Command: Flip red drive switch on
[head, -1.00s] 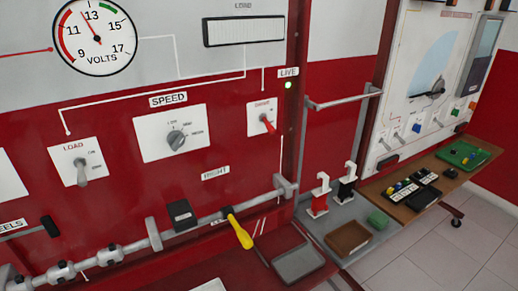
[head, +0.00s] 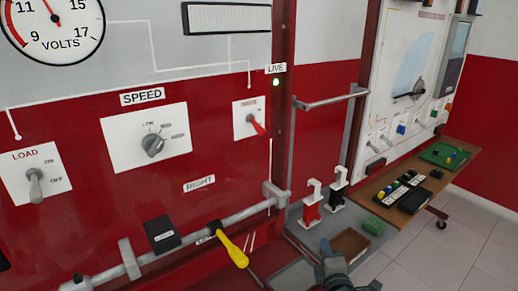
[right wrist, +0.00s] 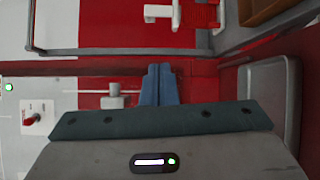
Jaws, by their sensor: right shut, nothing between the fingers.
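The red drive switch (head: 257,127) sits on a small white plate (head: 240,112) on the red panel, under the LIVE label. Its red lever points down and to the right. In the right wrist view the red lever (right wrist: 32,119) shows at the left edge, on its white plate. My right gripper (head: 326,246) is at the bottom of the head view, below and to the right of the switch, well apart from it. Its blue fingers (right wrist: 160,70) are together and empty. My left gripper is not in view.
A green lamp (head: 276,82) glows by the LIVE label. A grey rail with a yellow-handled tool (head: 233,250) runs below the panel. Red and black hooked posts (head: 312,204), a brown tray (head: 350,244) and a green block (head: 373,226) stand right. A post edges the panel.

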